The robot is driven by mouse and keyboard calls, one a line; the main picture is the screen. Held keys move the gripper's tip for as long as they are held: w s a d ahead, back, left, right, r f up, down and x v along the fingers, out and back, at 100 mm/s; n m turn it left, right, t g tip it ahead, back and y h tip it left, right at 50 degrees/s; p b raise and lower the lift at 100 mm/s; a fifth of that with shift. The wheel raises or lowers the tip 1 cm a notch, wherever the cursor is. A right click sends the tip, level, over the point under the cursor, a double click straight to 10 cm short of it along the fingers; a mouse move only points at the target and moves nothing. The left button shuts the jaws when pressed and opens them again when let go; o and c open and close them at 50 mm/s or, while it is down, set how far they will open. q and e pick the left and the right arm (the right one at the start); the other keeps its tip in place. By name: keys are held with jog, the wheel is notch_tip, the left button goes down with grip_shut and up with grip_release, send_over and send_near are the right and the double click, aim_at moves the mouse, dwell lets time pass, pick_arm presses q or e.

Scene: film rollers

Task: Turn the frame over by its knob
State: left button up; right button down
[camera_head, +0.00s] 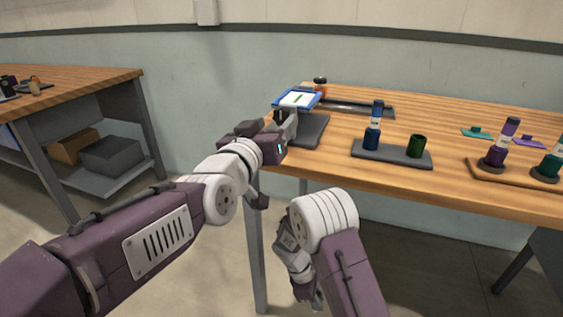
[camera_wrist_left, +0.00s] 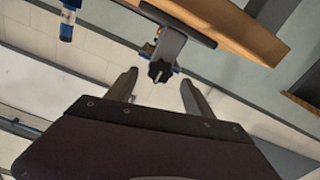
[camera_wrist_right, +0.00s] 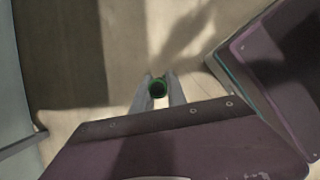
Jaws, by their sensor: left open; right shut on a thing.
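The blue frame (camera_head: 299,99) with a white panel and a green mark stands at the table's near left corner, on a dark base plate (camera_head: 313,131). Its dark star-shaped knob (camera_wrist_left: 160,71) shows in the left wrist view, on a grey bracket (camera_wrist_left: 169,47). My left gripper (camera_head: 284,123) is open, and the knob lies in line between its fingertips, not gripped. My left gripper partly covers the bracket in the head view.
On the table (camera_head: 450,118) a grey tray (camera_head: 374,150) holds a blue bottle (camera_head: 373,125) and a green cup (camera_head: 416,146). Purple and teal bottles stand further right. A second bench (camera_head: 85,80) is at the left. The floor below my right gripper looks clear.

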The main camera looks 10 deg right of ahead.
aim_at(282, 118)
pick_arm(q)
jog(key=x, duration=0.4)
jog(key=shift+w+d, duration=0.2)
jog(key=shift+w, duration=0.1)
pick_arm(e)
jog(key=shift+f, duration=0.2)
